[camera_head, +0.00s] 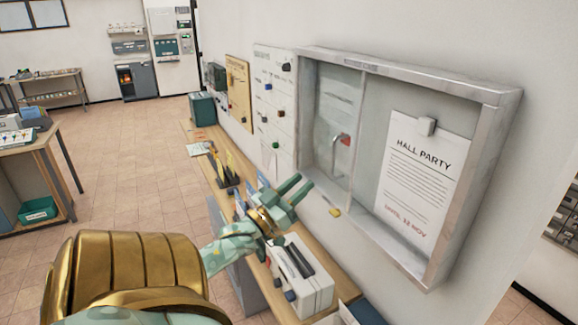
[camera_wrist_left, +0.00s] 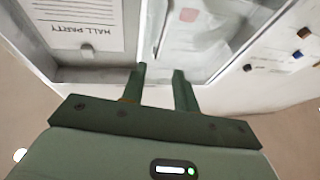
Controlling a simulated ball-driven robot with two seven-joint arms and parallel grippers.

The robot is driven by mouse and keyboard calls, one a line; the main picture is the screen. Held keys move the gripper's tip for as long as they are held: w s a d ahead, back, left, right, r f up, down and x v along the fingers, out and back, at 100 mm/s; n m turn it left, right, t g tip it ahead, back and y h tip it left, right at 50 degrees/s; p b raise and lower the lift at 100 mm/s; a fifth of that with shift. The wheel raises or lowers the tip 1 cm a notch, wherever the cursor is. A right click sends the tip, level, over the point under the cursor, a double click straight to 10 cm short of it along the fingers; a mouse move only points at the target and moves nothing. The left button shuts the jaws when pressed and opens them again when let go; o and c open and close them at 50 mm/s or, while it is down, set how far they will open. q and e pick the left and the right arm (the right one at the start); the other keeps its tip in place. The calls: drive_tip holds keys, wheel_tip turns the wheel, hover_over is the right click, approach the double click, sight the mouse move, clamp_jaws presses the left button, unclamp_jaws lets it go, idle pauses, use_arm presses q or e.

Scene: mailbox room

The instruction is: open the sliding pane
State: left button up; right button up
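The sliding pane (camera_head: 338,105) is a clear sheet in the left half of a grey-framed wall case (camera_head: 410,70). A grey handle (camera_head: 335,155) with a red part beside it shows at the pane. In the left wrist view the pane (camera_wrist_left: 205,40) fills the upper right, with a blurred red patch on or behind it. My left gripper (camera_head: 298,187) is open and empty, in front of the case's lower left corner, left of and below the handle. In the left wrist view its two fingers (camera_wrist_left: 160,76) stand apart near the frame. My right gripper is not in view.
A "HALL PARTY" notice (camera_head: 420,170) hangs in the case's right half under a clip. A narrow wooden shelf (camera_head: 215,165) with a white box (camera_head: 302,280) and stationery runs below. A whiteboard (camera_head: 272,105) with magnets is left of the case. Tiled floor (camera_head: 130,180) is free.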

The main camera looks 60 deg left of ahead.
use_arm(q)
drive_tip(key=shift+v, duration=1.7)
drive_tip(key=s+a+f+g+y+b, duration=0.1)
drive_tip(key=a+f+g, duration=0.15)
drive_tip(key=f, duration=0.75)
drive_tip(key=s+a+f+g+y+b, duration=0.15)
drive_tip(key=f+g, duration=0.25)
drive_tip(key=f, duration=0.6)
drive_tip(key=s+d+f+m+g+b, duration=0.1)
drive_tip(key=s+d+f+g, duration=0.2)
drive_tip(key=f, duration=0.8)
drive_tip(key=s+f+g+b, duration=0.25)
drive_tip(key=s+f, duration=0.25)
drive_tip(key=f, duration=0.6)
drive_tip(key=s+d+f+m+g+h+b, duration=0.1)
drive_tip(key=s+d+f+g+b, duration=0.15)
drive_tip(key=s+d+f, duration=0.5)
drive_tip(key=s+d+f+m+g+h+b, duration=0.1)
drive_tip(key=s+d+f+g+b, duration=0.25)
drive_tip(key=f, duration=0.75)
drive_tip(key=s+d+f+m+g+h+b, duration=0.1)
drive_tip(key=s+d+f+g+h, duration=0.1)
drive_tip(key=s+d+f, duration=0.6)
drive_tip(key=s+d+f+m+g+h+b, duration=0.1)
drive_tip(key=s+d+f+b, duration=0.1)
drive_tip(key=d+f+b, duration=0.3)
drive_tip(key=d+f, duration=0.4)
drive_tip(key=shift+s+d+b, duration=0.3)
drive_tip(key=shift+s+b, duration=0.05)
drive_tip(key=shift+b, duration=0.05)
